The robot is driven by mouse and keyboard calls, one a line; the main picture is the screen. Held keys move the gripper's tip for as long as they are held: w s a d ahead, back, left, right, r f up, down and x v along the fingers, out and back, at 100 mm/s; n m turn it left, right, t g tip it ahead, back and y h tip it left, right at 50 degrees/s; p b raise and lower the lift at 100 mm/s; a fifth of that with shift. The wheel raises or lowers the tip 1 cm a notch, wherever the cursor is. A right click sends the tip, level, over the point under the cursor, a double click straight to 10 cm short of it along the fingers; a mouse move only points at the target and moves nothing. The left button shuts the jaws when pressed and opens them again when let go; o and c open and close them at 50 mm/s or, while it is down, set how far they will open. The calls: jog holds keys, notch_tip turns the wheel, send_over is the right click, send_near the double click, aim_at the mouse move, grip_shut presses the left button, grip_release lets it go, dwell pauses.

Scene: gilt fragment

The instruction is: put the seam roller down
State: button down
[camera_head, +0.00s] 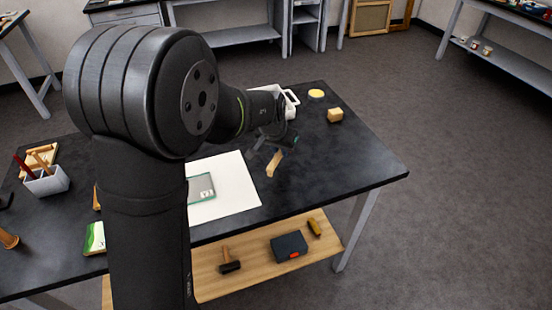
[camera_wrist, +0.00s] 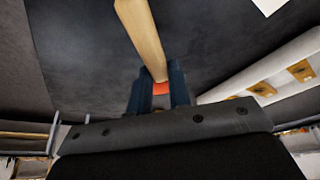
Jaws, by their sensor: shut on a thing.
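The seam roller shows as a pale wooden handle (camera_head: 273,164) hanging tilted below my gripper in the head view. My gripper (camera_head: 274,142) is shut on it above the dark worktable (camera_head: 330,165), just right of the white sheet (camera_head: 232,185). In the wrist view the handle (camera_wrist: 145,38) runs up and away from between the dark fingers of my gripper (camera_wrist: 158,88), with an orange-red part (camera_wrist: 160,88) between them. The roller's wheel is not clearly visible. I cannot tell whether the handle's lower end touches the tabletop.
A white tray (camera_head: 291,99) stands behind my gripper. A wooden block (camera_head: 335,115) and a yellow disc (camera_head: 316,93) lie at the back right. A green-edged pane (camera_head: 201,188) lies on the sheet. A pen holder (camera_head: 47,182) stands left. The table's right part is clear.

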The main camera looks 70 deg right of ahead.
aim_at(276, 158)
jog(key=shift+w+d+f, duration=0.3)
jog(key=shift+w+f, duration=0.15)
jog(key=shift+w, duration=0.25)
jog(key=shift+f, duration=2)
jog(key=shift+f, duration=0.1)
jog(key=c, duration=1.3)
grip_release()
jog(key=shift+c, duration=0.2)
jog(key=v, duration=1.2)
